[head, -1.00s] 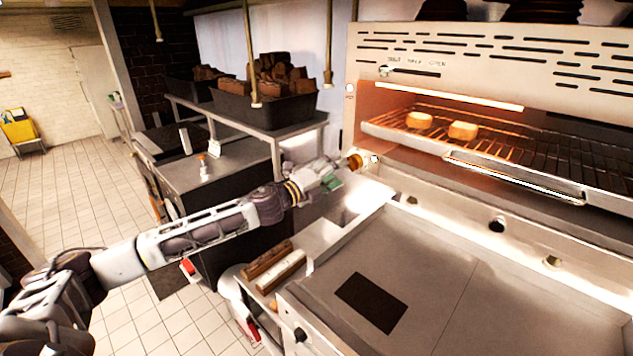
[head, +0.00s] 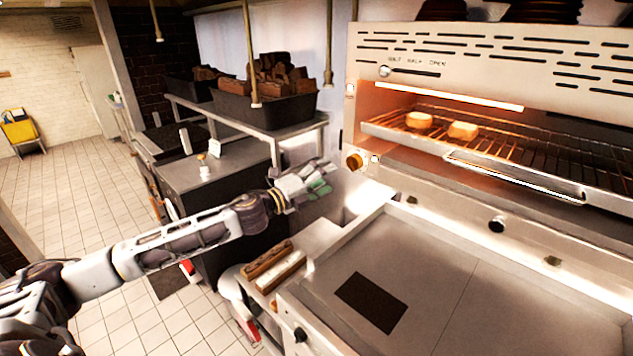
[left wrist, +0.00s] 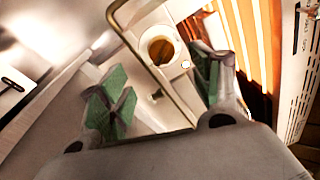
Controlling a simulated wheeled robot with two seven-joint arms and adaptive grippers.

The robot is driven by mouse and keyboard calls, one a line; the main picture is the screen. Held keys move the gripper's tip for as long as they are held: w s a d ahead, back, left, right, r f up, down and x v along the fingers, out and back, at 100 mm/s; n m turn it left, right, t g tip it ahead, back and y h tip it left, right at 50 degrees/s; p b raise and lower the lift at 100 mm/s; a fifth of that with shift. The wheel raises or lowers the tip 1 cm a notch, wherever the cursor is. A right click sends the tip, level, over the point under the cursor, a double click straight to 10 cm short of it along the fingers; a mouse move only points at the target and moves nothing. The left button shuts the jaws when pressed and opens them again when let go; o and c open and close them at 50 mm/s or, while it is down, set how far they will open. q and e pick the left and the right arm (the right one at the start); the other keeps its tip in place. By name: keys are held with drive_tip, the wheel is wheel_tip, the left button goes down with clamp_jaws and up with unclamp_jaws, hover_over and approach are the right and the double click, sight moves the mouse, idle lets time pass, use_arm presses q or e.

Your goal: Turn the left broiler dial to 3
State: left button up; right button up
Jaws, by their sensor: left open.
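The left broiler dial (head: 354,161) is a round brass-coloured knob on the broiler's lower left front. It also shows in the left wrist view (left wrist: 160,51), ahead of my fingers and between them. Any numbers around it are too small to read. My left gripper (head: 322,180) is open and empty, a short gap to the left of the dial and apart from it. Its green-padded fingers show spread in the left wrist view (left wrist: 160,92). My right gripper is not in view.
The lit broiler (head: 490,60) holds a wire rack (head: 500,147) with two pieces of food (head: 463,131). A flat griddle (head: 440,290) lies below it. A shelf with a black bin of wood (head: 265,108) stands behind my left arm.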

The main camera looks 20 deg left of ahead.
use_arm(q)
drive_tip(key=shift+v, duration=1.1)
drive_tip(key=shift+n, duration=0.4)
